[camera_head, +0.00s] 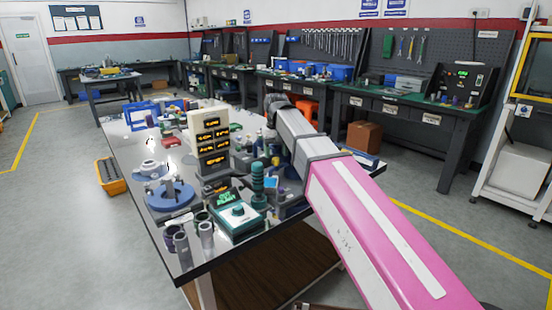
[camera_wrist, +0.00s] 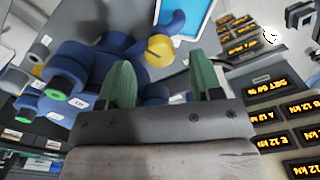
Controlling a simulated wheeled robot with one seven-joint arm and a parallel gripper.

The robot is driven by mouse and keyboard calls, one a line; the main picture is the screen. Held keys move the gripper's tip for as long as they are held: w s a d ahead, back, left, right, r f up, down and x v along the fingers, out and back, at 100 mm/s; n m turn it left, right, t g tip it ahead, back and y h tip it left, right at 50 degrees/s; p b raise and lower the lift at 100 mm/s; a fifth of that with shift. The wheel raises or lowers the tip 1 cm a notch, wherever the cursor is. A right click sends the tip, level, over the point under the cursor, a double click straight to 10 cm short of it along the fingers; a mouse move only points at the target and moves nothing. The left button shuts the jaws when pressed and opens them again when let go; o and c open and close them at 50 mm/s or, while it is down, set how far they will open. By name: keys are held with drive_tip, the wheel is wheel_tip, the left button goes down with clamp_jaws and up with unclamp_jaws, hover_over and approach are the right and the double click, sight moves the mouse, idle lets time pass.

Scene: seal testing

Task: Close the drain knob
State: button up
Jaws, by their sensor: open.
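A blue valve block (camera_wrist: 95,60) with several round knobs fills the left half of the wrist view. A yellow-faced knob (camera_wrist: 160,47) sits just beyond the gap between my fingertips. Two knobs with green ends (camera_wrist: 60,85) stick out on the left beside small white labels. The labels are too small to read, so I cannot tell which knob is the drain knob. My gripper (camera_wrist: 161,75) is open, with green fingers pointing at the block and nothing seen held between them. In the head view my arm hides most of the gripper and the block.
A stack of orange-lit displays (camera_wrist: 265,90) stands close to the right of my fingers; the display tower (camera_head: 209,145) shows in the head view. The workbench (camera_head: 190,262) is crowded with metal cylinders (camera_head: 206,235), a green-topped box (camera_head: 238,215) and blue fixtures (camera_head: 170,195). The floor at left is mostly clear.

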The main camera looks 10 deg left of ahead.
sight(276, 162)
drive_tip(key=shift+f, duration=1.3)
drive_tip(key=c, duration=0.9)
drive_tip(key=m, duration=0.4)
drive_tip(key=shift+m, duration=0.3)
drive_tip(key=o, duration=0.9)
